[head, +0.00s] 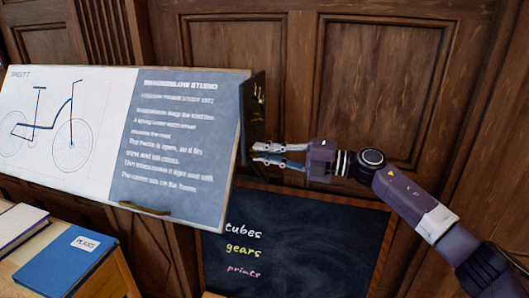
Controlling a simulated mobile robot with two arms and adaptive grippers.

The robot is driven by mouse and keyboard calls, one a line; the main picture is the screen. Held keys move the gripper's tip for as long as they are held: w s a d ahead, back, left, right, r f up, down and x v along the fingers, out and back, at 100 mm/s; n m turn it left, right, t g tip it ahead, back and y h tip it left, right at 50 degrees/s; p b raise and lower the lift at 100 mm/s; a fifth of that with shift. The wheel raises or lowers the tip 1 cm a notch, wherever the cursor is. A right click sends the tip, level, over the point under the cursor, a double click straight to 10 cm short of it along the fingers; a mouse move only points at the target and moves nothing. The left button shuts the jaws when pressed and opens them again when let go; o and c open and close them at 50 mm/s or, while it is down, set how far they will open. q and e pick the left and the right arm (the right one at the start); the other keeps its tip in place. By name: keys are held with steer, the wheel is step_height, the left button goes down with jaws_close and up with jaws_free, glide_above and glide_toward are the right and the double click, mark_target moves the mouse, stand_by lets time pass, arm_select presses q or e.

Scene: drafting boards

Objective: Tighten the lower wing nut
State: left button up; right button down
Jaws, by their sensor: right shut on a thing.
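The tilted drafting board (178,165) has a dark side bracket (252,112) on its right edge. Small pale metal parts show high on this bracket, too small to make out clearly. My left gripper is not in view.
A chalkboard (300,240) with chalk words stands below my right gripper. A blue book (65,268) and another book (18,224) lie on a wooden surface at lower left. A panelled wooden wall (375,85) stands behind.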

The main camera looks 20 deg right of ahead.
steer(key=shift+w+d+r, duration=0.1)
steer(key=shift+r, duration=0.15)
steer(key=c, duration=2.2)
jaws_free()
steer(key=shift+o, duration=1.2)
steer(key=shift+f, duration=0.2)
steer(key=v, duration=1.2)
